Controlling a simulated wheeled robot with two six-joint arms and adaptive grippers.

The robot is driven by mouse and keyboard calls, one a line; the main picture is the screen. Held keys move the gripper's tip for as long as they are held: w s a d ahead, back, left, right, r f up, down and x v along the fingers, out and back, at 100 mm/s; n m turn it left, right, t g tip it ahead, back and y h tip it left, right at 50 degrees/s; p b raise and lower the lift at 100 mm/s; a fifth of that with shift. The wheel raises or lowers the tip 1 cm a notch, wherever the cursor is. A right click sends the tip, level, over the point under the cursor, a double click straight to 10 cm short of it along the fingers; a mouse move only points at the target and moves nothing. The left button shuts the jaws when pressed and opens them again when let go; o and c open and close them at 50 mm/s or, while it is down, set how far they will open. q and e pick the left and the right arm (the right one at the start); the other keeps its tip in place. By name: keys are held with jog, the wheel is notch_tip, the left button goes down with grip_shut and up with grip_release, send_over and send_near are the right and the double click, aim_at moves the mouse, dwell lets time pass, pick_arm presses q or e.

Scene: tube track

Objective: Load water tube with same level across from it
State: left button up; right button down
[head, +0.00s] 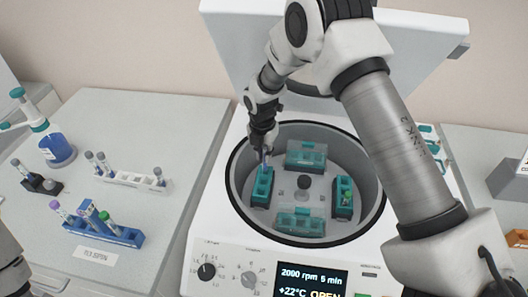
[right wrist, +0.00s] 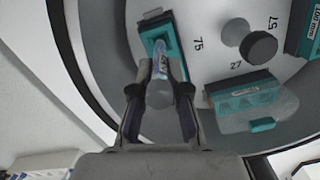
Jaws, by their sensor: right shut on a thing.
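My right gripper (head: 263,148) is inside the open centrifuge bowl, shut on a tube (right wrist: 160,66) with a greyish cap. The tube points down at the left teal bucket (head: 262,187), which also shows in the right wrist view (right wrist: 156,30); its lower end appears to be in or just over the bucket, I cannot tell which. The liquid level is not clear. The right bucket (head: 343,200), across the hub, holds a tube with a green top (head: 346,184). The back bucket (head: 306,154) and front bucket (head: 300,222) show no tubes. My left gripper is not in view.
A blue rack (head: 122,236) with several tubes, a white rack (head: 132,180), a small black rack (head: 42,186) and a blue-liquid bottle (head: 57,150) stand on the left bench. The hub (head: 303,182) and bowl wall (head: 372,185) surround the workspace. The panel screen (head: 312,281) reads OPEN.

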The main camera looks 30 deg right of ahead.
aim_at(264, 163)
jog(key=shift+f, duration=0.25)
jog(key=shift+f, duration=0.4)
jog(key=shift+f, duration=0.3)
jog(key=shift+f+b, duration=0.7)
jog(key=shift+f, duration=0.65)
jog(key=c, duration=1.1)
grip_release()
jog(key=r, duration=1.2)
jog(key=shift+s+a, duration=0.25)
jog(key=shift+a, duration=0.1)
